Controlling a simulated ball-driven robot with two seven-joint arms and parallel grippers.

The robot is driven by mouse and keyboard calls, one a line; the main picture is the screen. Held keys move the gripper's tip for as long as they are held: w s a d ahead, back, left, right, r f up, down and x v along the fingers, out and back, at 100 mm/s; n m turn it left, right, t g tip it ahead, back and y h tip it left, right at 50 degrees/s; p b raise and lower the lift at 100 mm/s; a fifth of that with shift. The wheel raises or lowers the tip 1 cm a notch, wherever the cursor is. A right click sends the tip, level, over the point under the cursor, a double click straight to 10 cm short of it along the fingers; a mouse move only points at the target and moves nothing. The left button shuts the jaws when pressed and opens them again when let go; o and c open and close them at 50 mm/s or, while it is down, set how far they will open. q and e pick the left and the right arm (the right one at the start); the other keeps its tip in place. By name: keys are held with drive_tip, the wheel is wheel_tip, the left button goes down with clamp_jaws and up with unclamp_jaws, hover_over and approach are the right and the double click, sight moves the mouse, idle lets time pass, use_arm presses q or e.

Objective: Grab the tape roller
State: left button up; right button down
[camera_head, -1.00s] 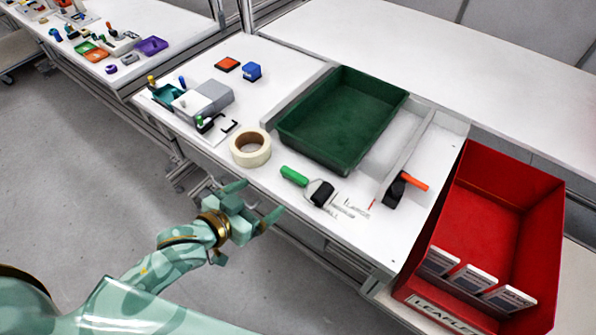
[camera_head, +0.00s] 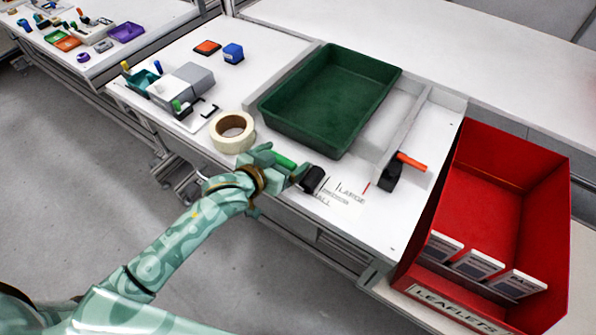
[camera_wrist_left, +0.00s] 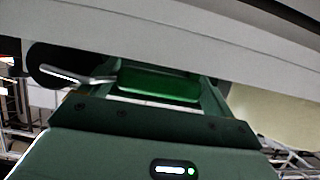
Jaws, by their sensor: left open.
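The roller has a green handle (camera_head: 285,161) and a black roller head (camera_head: 312,179), and lies at the front edge of the white table (camera_head: 375,222). My left gripper (camera_head: 281,164) is open at the handle, with its fingers reaching to either side of it. In the left wrist view the green handle (camera_wrist_left: 160,86) lies between the fingers, with its metal arm and the dark roller head (camera_wrist_left: 52,66) to the left. I cannot tell whether the fingers touch it. My right gripper is not in view.
A cream tape roll (camera_head: 232,132) stands just left of the handle. A green tray (camera_head: 330,146) lies behind. An orange-handled black tool (camera_head: 390,176) is to the right, then a red bin (camera_head: 540,215). A grey dispenser (camera_head: 186,84) sits at the left.

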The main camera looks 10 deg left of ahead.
use_arm(q)
drive_tip(key=shift+w+d+f, duration=0.1)
drive_tip(key=shift+w+f, duration=0.1)
drive_tip(key=shift+w, duration=0.15)
drive_tip(key=shift+r, duration=0.15)
drive_tip(key=c, duration=0.8)
drive_tip(key=shift+r, duration=0.1)
